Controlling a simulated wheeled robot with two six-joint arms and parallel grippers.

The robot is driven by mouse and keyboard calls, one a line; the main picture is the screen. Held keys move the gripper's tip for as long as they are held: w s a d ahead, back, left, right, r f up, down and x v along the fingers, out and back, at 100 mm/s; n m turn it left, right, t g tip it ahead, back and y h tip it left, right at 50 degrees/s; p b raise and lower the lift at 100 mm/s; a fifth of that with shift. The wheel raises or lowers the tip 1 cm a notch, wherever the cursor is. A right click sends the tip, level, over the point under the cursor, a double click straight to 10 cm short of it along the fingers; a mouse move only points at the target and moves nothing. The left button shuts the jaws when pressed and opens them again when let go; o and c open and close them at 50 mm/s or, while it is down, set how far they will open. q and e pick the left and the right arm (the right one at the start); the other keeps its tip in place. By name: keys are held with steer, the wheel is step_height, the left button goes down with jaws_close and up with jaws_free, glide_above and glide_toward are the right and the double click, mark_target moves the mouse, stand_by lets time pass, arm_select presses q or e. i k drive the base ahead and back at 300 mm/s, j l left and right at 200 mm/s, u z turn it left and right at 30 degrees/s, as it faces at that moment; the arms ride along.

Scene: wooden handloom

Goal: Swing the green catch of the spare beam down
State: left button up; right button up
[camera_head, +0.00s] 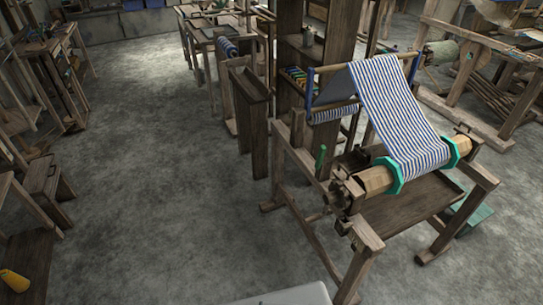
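A wooden loom stand (366,238) is at the right of the head view. A thick pale wooden beam (374,180) lies across its front, with a teal ring near each end. Blue and white striped cloth (398,110) runs over the beam and up to a bar behind. A small green catch (320,157) stands roughly upright at the left side of the stand, left of the beam's near end. I cannot tell from here exactly how it meets the beam. Neither of my grippers is in view.
A dark wooden panel stand (250,120) is left of the loom, with shelves (300,60) behind. A stool (46,180) and a yellow object (14,280) are at the left. The grey floor (170,190) between is clear.

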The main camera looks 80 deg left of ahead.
mark_target(322, 150)
steer(key=i+u, duration=0.15)
steer(key=u, duration=0.25)
steer(key=i+l+u, duration=0.1)
steer(key=u, duration=0.3)
steer(key=i+l+u, duration=0.1)
steer(key=u, duration=0.3)
steer(key=l+u, duration=0.2)
steer(key=u, duration=0.25)
steer(key=i+l+u, duration=0.1)
steer(key=u, duration=0.3)
steer(key=i+l+u, duration=0.15)
steer(key=l+u, duration=0.3)
steer(key=i+l+u, duration=0.1)
steer(key=l+u, duration=0.75)
steer(key=i+j, duration=0.05)
steer(key=j, duration=0.05)
